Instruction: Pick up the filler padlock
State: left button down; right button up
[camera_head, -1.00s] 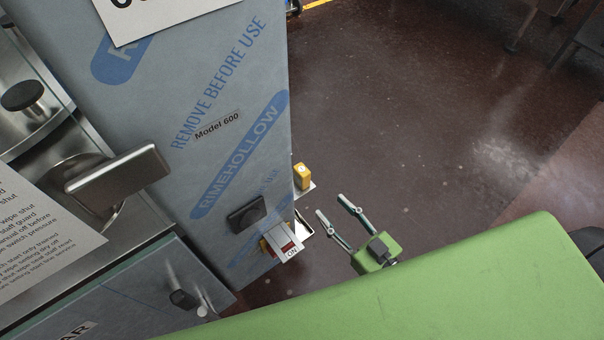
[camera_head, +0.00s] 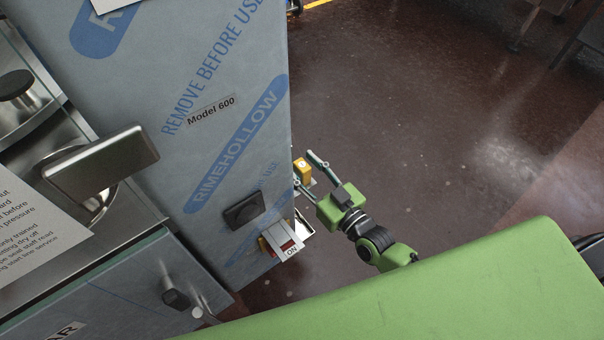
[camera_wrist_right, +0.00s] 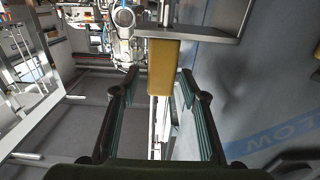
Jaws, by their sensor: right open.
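The yellow padlock (camera_head: 301,166) is at the right side of the film-wrapped filler (camera_head: 190,150), by a small metal bracket. In the right wrist view the padlock (camera_wrist_right: 163,68) hangs below a grey metal plate (camera_wrist_right: 190,34), its body upright. My right gripper (camera_head: 305,169) is open, with its fingers pointing at the padlock. In the wrist view the open fingertips (camera_wrist_right: 158,74) stand on either side of the padlock's lower part, with gaps showing; how deep it sits between them is unclear. My left gripper is out of view.
The filler's wrapped wall (camera_wrist_right: 240,90) is close to the right finger. Open dark floor (camera_head: 420,130) lies to the right.

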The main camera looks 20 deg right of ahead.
jog(key=shift+w+a, duration=0.1)
jog(key=shift+w, duration=0.15)
grip_shut()
jog(key=shift+r, duration=0.15)
